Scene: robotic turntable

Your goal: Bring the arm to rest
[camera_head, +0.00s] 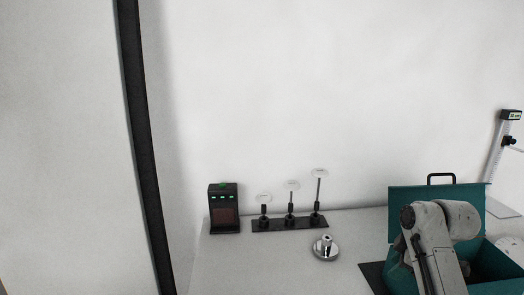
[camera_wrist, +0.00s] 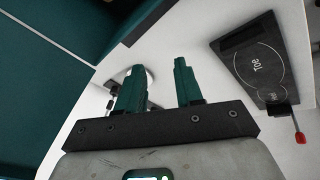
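My arm (camera_head: 437,245) shows at the lower right of the head view, bent, in front of an open teal case (camera_head: 405,196). My gripper is not visible in the head view. In the wrist view my gripper (camera_wrist: 159,66) has two teal fingers standing apart with nothing between them. Behind the left finger is a pale round object, partly hidden. Whether the arm touches the case cannot be told.
On the white table stand a black device (camera_head: 223,210), a rack of several small stands (camera_head: 290,223) and a silver round piece (camera_head: 326,249). A height gauge (camera_head: 510,116) is at far right. A dark panel (camera_wrist: 256,62) with a red-tipped lever is right of my gripper.

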